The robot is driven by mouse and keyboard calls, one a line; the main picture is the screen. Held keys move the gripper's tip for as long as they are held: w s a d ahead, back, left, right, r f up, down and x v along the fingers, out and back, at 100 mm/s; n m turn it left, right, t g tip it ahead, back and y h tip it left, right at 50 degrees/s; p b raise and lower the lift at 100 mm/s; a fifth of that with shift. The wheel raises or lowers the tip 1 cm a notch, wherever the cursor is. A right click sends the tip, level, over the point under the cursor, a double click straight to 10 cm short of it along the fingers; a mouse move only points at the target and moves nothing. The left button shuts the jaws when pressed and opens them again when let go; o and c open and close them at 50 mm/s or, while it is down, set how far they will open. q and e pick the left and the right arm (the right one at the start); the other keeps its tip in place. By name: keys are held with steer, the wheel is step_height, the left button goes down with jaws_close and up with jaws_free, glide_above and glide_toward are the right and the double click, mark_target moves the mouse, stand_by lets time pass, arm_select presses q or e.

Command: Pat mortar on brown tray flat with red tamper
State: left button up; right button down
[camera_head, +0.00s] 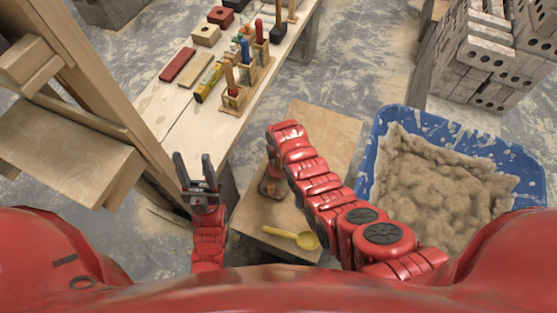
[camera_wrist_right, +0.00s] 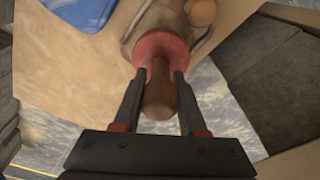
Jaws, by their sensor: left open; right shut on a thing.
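My right gripper (camera_wrist_right: 155,80) is shut on the red tamper, with its fingers on either side of a red collar (camera_wrist_right: 160,47) and brown handle (camera_wrist_right: 160,96). A greyish-tan shape (camera_wrist_right: 131,28) lies behind the collar; I cannot tell whether it is mortar or part of the tray. In the head view my right arm covers most of this spot, and only a reddish-brown piece (camera_head: 273,185) shows beside it. The tan-brown board (camera_head: 335,128) lies under it. My left gripper (camera_head: 193,160) is open and empty, left of the board.
A blue tub (camera_head: 378,128) full of mortar (camera_head: 440,185) stands right of the board. A yellow spoon (camera_head: 296,236) lies on the board's near part. A bench (camera_head: 160,105) with blocks and upright tools runs along the left. Grey bricks (camera_head: 490,50) are stacked at the back right.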

steer(key=shift+f+b, duration=1.55)
steer(key=shift+f, duration=0.55)
steer(key=shift+r, duration=0.1)
steer(key=shift+r+p, duration=0.75)
steer(key=shift+r, duration=0.1)
steer(key=shift+f, duration=0.1)
steer(key=shift+s+a, duration=0.75)
steer(key=shift+a, duration=0.2)
steer(key=shift+s+a+p, duration=0.2)
steer(key=shift+a+p, duration=0.05)
steer(key=shift+p, duration=0.05)
